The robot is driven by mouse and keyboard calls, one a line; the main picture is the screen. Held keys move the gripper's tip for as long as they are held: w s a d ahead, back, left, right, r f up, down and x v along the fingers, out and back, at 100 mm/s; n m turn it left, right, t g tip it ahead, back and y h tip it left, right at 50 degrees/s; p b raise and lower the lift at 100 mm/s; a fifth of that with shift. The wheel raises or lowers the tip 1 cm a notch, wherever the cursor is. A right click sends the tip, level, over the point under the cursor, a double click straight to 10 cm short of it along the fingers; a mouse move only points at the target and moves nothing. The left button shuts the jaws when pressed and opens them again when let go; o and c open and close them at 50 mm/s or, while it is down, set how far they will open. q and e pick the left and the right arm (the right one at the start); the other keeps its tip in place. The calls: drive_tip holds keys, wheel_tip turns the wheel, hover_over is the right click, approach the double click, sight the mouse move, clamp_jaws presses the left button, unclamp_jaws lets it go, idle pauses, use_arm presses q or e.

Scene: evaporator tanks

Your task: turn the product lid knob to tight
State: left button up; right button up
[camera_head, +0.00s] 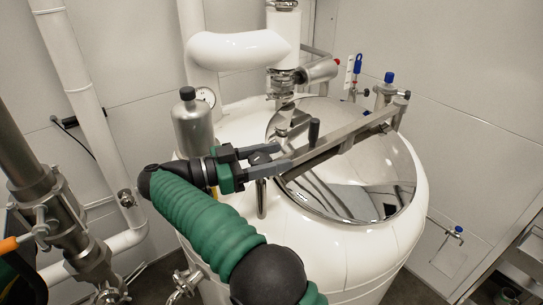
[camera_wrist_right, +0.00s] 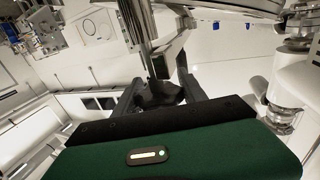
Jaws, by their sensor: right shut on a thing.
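The product lid knob (camera_head: 262,158) is a small dark knob on a metal post at the near end of the lid's clamp bar (camera_head: 345,135). My right gripper (camera_head: 280,157) reaches in from the left and is shut on the knob, one finger on each side. In the right wrist view the dark knob (camera_wrist_right: 161,94) sits between the two fingers of my right gripper (camera_wrist_right: 158,84), with the metal bar above it. The round mirror-like lid (camera_head: 350,185) lies on top of the white tank (camera_head: 325,255).
A steel cylinder (camera_head: 192,125) with a black cap stands beside my right wrist. A white pipe (camera_head: 240,50) rises behind the lid. Metal valve piping (camera_head: 60,215) is at the left edge.

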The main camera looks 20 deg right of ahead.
drive_tip(key=shift+r+m+g, duration=0.1)
drive_tip(key=shift+m+g, duration=0.2)
drive_tip(key=o, duration=1.1)
drive_tip(key=shift+c, duration=0.2)
drive_tip(key=shift+o, duration=1.4)
drive_tip(key=shift+w, duration=0.1)
